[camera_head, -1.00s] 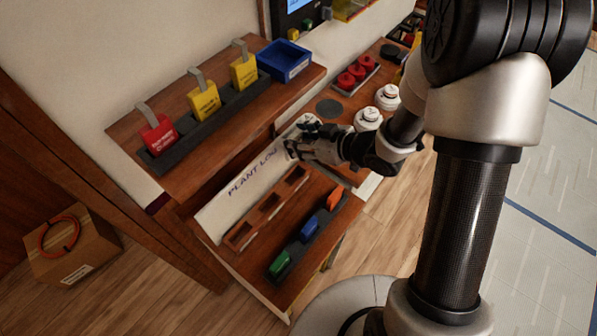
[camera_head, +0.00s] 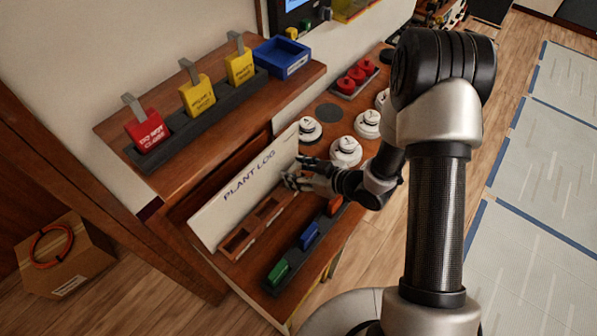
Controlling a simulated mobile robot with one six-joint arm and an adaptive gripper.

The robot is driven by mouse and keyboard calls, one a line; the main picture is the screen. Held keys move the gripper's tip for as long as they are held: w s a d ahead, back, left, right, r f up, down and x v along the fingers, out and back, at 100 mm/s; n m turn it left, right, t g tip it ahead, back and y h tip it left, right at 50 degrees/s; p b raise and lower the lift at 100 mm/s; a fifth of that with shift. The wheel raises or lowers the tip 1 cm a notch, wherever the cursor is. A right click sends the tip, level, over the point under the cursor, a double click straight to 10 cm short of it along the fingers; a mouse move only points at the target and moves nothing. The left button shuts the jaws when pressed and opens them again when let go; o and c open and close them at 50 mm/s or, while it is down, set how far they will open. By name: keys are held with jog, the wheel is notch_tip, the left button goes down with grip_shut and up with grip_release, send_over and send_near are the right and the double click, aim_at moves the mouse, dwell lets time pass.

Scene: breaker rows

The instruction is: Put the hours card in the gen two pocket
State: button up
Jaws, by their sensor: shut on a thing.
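My gripper (camera_head: 298,179) is shut at the upper right end of the brown pocket strip (camera_head: 252,229), in front of the plant log board (camera_head: 240,190). A small pale piece shows at its fingertips, which I take to be the hours card, mostly hidden by the fingers. The strip has open pockets in a row; the ones at its lower left look empty. The gripper covers its upper right end. I cannot read labels on the pockets, so I cannot tell which is gen two.
A dark rack (camera_head: 296,262) with green, blue and orange blocks lies in front of the strip. Red and yellow tags (camera_head: 148,130) stand on the upper shelf beside a blue bin (camera_head: 282,57). White round knobs (camera_head: 346,150) are close behind the gripper.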

jog(key=shift+f, duration=0.1)
jog(key=o, duration=1.1)
jog(key=shift+c, duration=0.2)
